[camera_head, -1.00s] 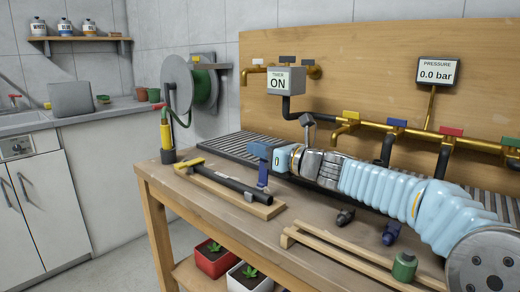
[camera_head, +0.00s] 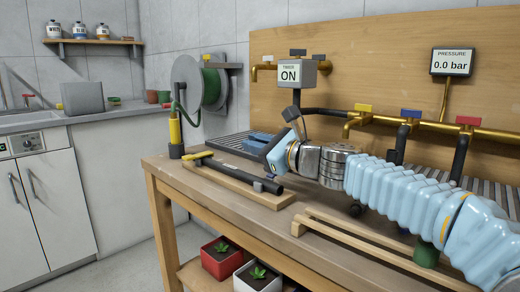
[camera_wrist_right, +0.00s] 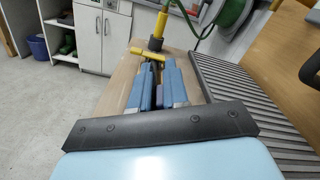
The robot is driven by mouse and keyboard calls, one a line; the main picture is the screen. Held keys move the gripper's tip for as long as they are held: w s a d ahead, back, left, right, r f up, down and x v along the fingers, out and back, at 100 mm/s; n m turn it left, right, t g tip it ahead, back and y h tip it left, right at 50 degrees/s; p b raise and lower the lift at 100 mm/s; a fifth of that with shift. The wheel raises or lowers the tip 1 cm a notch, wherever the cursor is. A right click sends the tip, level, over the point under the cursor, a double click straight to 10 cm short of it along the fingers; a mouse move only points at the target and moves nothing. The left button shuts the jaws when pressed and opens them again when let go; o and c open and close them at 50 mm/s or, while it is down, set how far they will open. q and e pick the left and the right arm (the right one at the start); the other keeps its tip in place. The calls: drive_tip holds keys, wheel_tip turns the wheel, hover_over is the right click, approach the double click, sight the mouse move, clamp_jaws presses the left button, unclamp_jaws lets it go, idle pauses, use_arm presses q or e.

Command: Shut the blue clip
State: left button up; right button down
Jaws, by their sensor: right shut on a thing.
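My left gripper is not in view.
A black bar (camera_head: 245,174) with a yellow end lies on a wooden board (camera_head: 225,185) on the bench. Wooden rails (camera_head: 350,240) and a green object (camera_head: 426,254) lie under my right arm. Brass taps (camera_head: 380,118) line the back panel. A hose reel (camera_head: 190,85) hangs at left.

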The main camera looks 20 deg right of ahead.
drive_tip(key=shift+s+a+f+n, duration=0.1)
drive_tip(key=shift+a+n, duration=0.1)
drive_tip(key=shift+n, duration=0.2)
drive_tip(key=c, duration=1.2)
unclamp_jaws()
drive_tip(key=v, duration=1.4)
drive_tip(key=shift+b, duration=0.3)
